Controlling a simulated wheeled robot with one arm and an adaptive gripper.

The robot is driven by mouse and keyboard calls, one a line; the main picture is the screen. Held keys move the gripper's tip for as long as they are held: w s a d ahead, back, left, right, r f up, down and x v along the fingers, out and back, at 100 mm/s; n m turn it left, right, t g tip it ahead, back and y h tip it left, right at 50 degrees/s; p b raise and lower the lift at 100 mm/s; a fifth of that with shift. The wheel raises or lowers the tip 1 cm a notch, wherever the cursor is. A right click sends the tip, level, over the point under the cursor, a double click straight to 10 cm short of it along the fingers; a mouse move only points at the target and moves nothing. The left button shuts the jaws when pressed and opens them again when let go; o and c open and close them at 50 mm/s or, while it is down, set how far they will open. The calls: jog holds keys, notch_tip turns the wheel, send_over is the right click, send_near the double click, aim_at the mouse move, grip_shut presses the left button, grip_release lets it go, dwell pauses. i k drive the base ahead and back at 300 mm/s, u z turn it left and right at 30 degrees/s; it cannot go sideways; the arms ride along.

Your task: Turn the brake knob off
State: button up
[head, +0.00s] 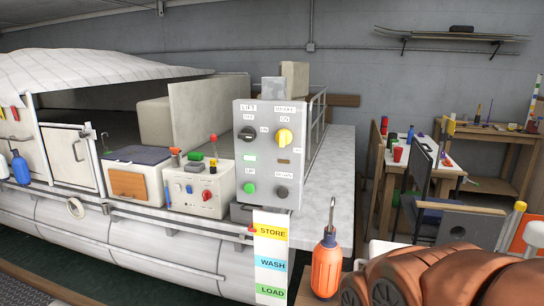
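A grey control panel (268,204) stands upright at the middle of the view, in front of the boat's pale deck. Its upper right holds a yellow round knob (284,137) under a label that seems to read BRAKE, with small text like ON just above the knob. Which way the knob points is too small to tell. A black knob (248,131) sits to its left under a LIFT label. My gripper is not visible; copper-coloured rounded parts at the bottom right look like my own arm, well apart from the panel.
Below the knobs are a green button (250,188) and a dark button (281,192). A white box with switches (200,193) stands left of the panel. A STORE/WASH/LOAD sign (271,248) and an orange tool or bottle (327,268) stand in front. A cluttered workbench (398,170) is at right.

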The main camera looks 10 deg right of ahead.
aim_at(284, 137)
jog(key=u, duration=2.05)
jog(key=k, duration=0.35)
jog(key=z, duration=0.1)
